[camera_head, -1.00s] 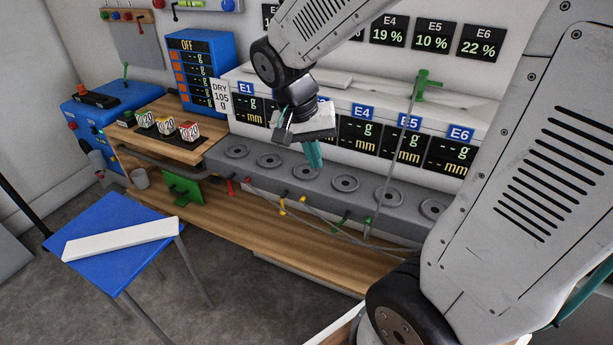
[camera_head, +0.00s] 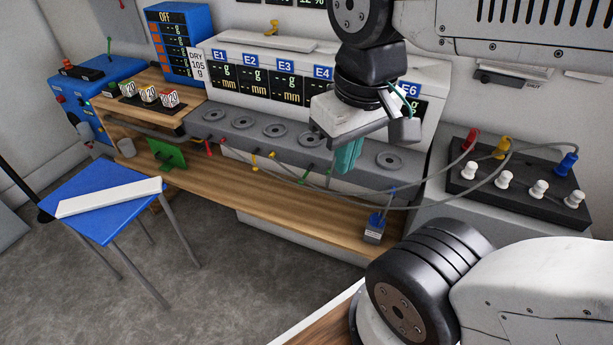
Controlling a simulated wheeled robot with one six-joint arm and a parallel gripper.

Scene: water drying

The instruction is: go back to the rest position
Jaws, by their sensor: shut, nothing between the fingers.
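My gripper (camera_head: 346,160) has teal fingers and hangs pointing down at the end of my grey arm, right of the middle of the picture. It is shut and empty. It appears in front of the right part of the grey row of round plates (camera_head: 274,131), and hides part of it. I cannot tell the exact gap between the fingers and the row.
A wooden bench (camera_head: 270,201) runs along the wall below the plates. A blue table (camera_head: 107,219) with a white bar (camera_head: 110,197) stands at left. A dark terminal block (camera_head: 515,178) with cables is at right. Grey floor (camera_head: 225,285) is free in front.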

